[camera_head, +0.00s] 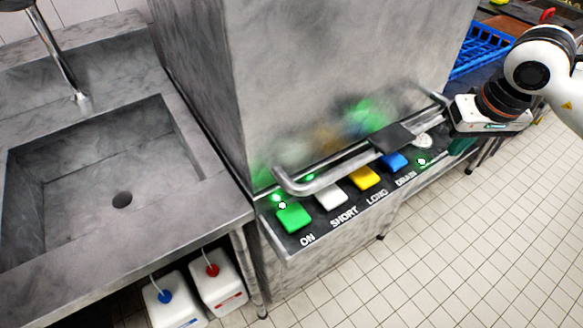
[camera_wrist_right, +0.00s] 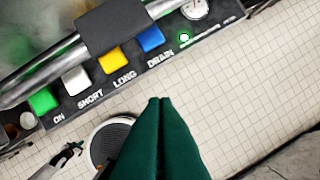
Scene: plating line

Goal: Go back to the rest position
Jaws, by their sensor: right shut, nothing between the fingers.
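My right gripper (camera_head: 461,146) is at the right end of the machine's control panel in the head view, with its arm coming in from the right. Its dark green fingers also show in the wrist view (camera_wrist_right: 160,101), pressed together with nothing between them. They are over the tiled floor, in front of the panel, and appear apart from the buttons. My left gripper does not show clearly in either view.
The control panel (camera_head: 330,217) has green (camera_head: 293,217), white (camera_head: 332,197), yellow (camera_head: 364,178) and blue (camera_head: 396,162) buttons, with lit green lamps. A metal bar handle (camera_head: 325,177) juts out above them. A sink (camera_head: 90,170) stands left, a blue rack (camera_head: 480,48) right. Floor in front is clear.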

